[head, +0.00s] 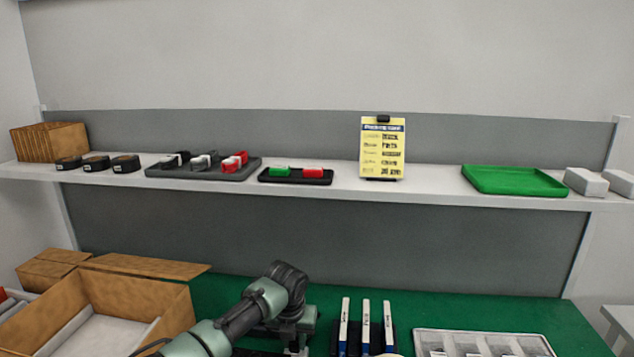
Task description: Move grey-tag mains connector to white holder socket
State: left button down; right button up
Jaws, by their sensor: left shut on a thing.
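My left arm comes in from the lower left, and its gripper (297,343) points down over the green bench mat at the bottom edge of the head view. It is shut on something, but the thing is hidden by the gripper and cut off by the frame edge. I cannot make out a grey-tag mains connector or a white holder socket for certain. A grey compartment tray (480,340) with small pale pieces is partly cut off at the bottom right. My right gripper is not in view.
Several white-and-blue sticks (366,325) stand upright in a dark holder right of the gripper. An open cardboard box (172,305) is at the left. The shelf bears a dark tray (240,174) of connector-like pieces, a yellow card (382,150) and a green tray (512,182).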

pick_arm(q)
jog(key=shift+f, duration=0.25)
jog(key=c, duration=1.1)
grip_release()
jog(key=shift+r, duration=0.15)
